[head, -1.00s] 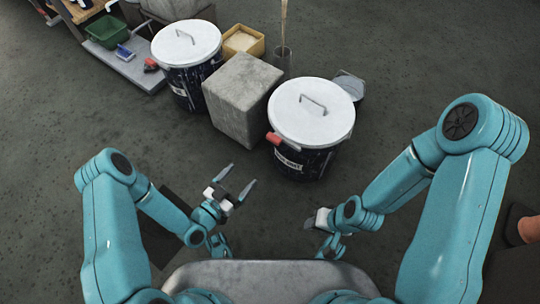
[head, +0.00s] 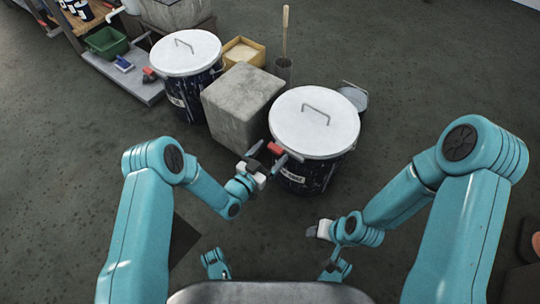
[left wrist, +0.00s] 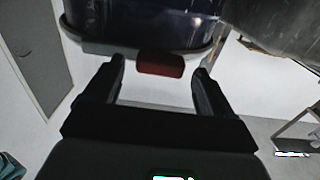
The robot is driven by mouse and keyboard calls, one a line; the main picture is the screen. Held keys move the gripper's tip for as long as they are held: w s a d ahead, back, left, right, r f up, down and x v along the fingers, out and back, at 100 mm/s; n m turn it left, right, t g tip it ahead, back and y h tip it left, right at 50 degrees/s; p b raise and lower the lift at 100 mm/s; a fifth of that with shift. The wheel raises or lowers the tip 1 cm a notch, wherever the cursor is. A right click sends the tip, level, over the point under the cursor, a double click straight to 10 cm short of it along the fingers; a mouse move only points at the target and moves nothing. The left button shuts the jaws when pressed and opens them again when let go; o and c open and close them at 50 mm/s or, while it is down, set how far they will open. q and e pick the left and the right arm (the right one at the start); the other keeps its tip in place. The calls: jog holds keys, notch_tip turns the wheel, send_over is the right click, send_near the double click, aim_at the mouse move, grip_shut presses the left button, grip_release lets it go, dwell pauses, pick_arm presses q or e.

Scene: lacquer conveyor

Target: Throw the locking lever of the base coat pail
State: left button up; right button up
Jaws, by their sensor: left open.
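A dark pail with a white lid (head: 315,122) and a wire handle on top stands on the floor right of centre. Its label is too small to read surely. A red lever (head: 275,148) sits at its rim on the near left side. My left gripper (head: 267,156) is open, with its fingers on either side of the lever in the picture. In the left wrist view the red lever (left wrist: 160,65) shows between and just beyond the fingertips (left wrist: 157,70), with the dark pail wall (left wrist: 140,22) behind. I see no clear contact. My right gripper (head: 318,231) is low, apart from the pail; its jaws are unclear.
A grey block (head: 240,105) stands close left of the pail. A second white-lidded pail (head: 184,52) is behind it, with a yellow box (head: 243,52) nearby. A metal lid or pan (head: 354,98) lies behind the near pail.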

pick_arm(q)
jog(key=shift+w+d, duration=0.1)
jog(key=shift+w, duration=0.05)
jog(key=c, duration=1.5)
